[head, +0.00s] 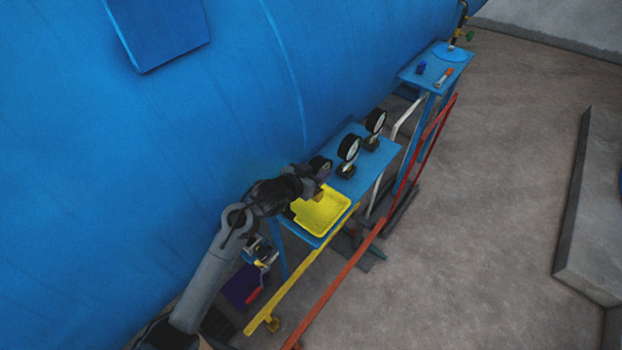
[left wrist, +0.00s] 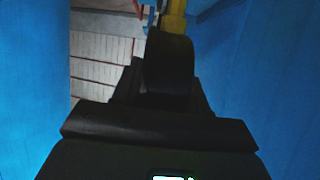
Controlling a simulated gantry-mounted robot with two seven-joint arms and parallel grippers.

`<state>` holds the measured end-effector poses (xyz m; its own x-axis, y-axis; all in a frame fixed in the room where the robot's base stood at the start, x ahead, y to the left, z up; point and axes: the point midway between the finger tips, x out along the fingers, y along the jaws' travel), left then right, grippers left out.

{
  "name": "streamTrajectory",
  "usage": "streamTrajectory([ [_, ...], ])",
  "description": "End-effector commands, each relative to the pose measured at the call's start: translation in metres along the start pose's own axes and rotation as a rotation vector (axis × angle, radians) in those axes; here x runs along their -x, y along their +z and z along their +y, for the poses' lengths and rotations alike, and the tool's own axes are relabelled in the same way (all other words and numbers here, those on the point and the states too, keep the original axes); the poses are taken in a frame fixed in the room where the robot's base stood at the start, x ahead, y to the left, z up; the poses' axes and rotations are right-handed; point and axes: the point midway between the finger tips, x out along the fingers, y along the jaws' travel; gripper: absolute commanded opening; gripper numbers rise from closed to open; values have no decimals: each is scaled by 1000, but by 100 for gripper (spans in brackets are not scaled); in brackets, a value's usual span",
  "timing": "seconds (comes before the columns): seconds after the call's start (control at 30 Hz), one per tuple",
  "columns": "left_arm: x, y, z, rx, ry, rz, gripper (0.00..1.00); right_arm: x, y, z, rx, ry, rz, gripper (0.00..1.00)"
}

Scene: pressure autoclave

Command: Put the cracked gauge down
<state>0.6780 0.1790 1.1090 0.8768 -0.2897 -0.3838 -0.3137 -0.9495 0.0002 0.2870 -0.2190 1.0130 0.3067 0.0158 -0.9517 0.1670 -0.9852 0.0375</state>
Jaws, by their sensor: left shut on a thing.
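My left gripper (head: 314,182) is shut on a dark round gauge (head: 320,164), which is partly hidden by the gripper. It is over the back edge of the yellow tray (head: 338,222) on the blue table. A small tan or brass-coloured piece shows below the gripper, over the tray. In the left wrist view a dark rounded body (left wrist: 168,65), probably the gauge seen edge-on, stands between the dark gripper parts. The gauge's face and any crack cannot be made out. My right gripper is not in view.
Two black gauges with white dials, a nearer one (head: 348,149) and a farther one (head: 375,122), stand on the blue table (head: 376,157) beyond the tray. The large blue vessel (head: 200,110) walls the left side. Yellow and red rails (head: 350,260) run along the front.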

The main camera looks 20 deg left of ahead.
Motion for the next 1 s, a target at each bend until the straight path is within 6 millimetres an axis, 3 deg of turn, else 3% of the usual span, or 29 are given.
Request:
streamTrajectory([
  [0.23,-1,10,-20,0,0,5,0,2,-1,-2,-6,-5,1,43],
  [0.43,-4,19,-20,0,0,3,0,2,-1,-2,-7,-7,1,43],
  [0.7,-16,46,-20,0,0,4,0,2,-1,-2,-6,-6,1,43],
  [1.0,-17,48,-20,-1,-1,5,0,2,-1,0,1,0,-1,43],
])
